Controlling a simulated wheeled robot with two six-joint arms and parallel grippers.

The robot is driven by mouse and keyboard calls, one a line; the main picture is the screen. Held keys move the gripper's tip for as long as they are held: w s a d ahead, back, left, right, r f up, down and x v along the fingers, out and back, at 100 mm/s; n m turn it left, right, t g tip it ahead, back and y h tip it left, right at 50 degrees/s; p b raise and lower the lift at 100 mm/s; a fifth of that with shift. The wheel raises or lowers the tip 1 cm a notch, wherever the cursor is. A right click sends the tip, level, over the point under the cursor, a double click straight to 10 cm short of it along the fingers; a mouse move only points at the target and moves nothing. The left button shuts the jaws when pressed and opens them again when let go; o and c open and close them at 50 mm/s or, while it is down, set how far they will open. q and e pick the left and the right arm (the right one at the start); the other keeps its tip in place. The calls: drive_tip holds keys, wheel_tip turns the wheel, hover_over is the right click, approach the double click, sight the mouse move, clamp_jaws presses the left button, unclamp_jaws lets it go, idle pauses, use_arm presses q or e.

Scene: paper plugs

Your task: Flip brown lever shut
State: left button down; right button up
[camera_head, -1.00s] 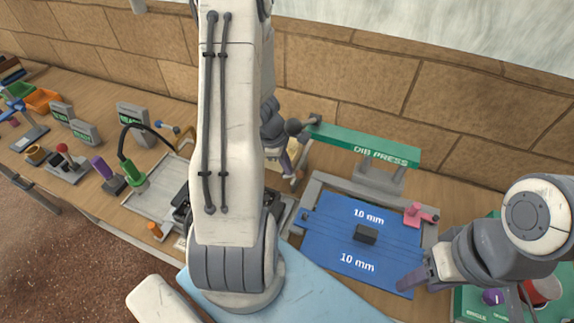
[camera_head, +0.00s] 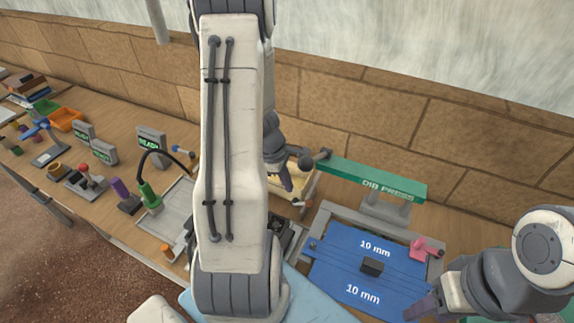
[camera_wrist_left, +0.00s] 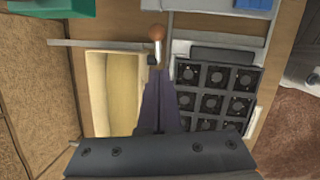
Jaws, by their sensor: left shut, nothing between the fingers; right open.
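The brown lever shows in the left wrist view as a round brown knob (camera_wrist_left: 156,33) on a short grey arm, at the end of a thin grey bar (camera_wrist_left: 95,43). The bar runs along the top edge of a cream box (camera_wrist_left: 112,110). My left gripper (camera_wrist_left: 159,80) is shut and empty, its dark fingertips just below the knob; I cannot tell whether they touch the lever arm. In the head view my left gripper (camera_head: 287,184) is partly hidden behind my arm. My right gripper (camera_head: 424,304) is open by the front right of the blue plate (camera_head: 335,270).
A black grid of round holes (camera_wrist_left: 215,92) lies right of the fingers in the wrist view. The green dib press (camera_head: 375,181) stands behind the blue plate, which has a pink clamp (camera_head: 424,249). Several tools and small displays stand along the bench's left side.

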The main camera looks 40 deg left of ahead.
use_arm(q)
wheel_tip(320, 180, up, 7)
drive_tip(key=d, duration=0.1)
drive_tip(key=shift+s+f+p, duration=0.15)
drive_tip(key=shift+s+p, duration=0.2)
drive_tip(key=shift+p, duration=0.1)
